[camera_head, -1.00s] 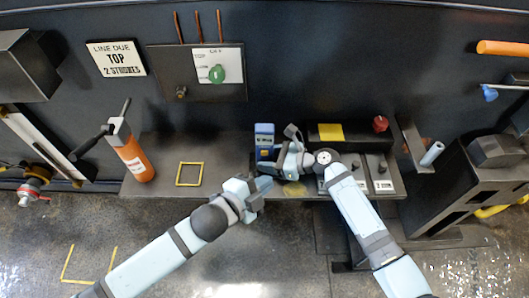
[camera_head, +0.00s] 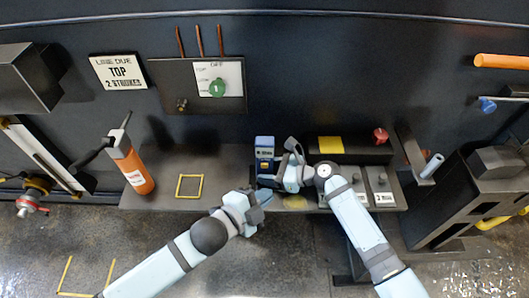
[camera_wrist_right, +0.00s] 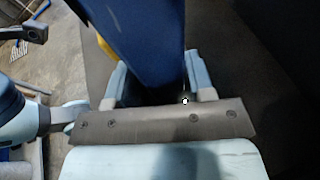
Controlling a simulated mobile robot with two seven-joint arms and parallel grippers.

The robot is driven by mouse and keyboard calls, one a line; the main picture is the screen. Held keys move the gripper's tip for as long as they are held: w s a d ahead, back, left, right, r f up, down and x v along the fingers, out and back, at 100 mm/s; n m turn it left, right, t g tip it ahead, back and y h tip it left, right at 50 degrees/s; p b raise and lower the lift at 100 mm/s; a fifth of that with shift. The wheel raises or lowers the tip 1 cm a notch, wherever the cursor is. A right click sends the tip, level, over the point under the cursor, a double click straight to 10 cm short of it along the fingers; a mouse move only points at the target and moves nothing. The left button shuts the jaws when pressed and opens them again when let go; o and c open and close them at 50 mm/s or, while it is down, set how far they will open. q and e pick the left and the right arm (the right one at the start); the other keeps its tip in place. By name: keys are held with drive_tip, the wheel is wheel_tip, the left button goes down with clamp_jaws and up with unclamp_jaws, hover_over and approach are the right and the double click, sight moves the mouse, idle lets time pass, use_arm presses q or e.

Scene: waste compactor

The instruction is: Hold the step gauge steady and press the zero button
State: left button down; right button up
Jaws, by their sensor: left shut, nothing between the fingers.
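The step gauge (camera_head: 264,148) is a blue upright device with a dark display, at the middle of the bench. My right gripper (camera_head: 278,172) is at its right side. In the right wrist view the blue gauge body (camera_wrist_right: 145,40) stands between the two fingers of my right gripper (camera_wrist_right: 158,85), which appear closed on its sides. My left gripper (camera_head: 267,196) is shut and empty at the bench's front edge, below and apart from the gauge. The zero button cannot be made out; the gauge's lower part is partly hidden by my right gripper.
The dark bench (camera_head: 225,165) has free room left of the gauge, around a yellow square outline (camera_head: 190,187). An orange cylinder (camera_head: 135,172) stands at its left end. A console with a red knob (camera_head: 380,135) and a yellow label (camera_head: 331,145) is right of the gauge.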

drive_tip(key=o, duration=0.5)
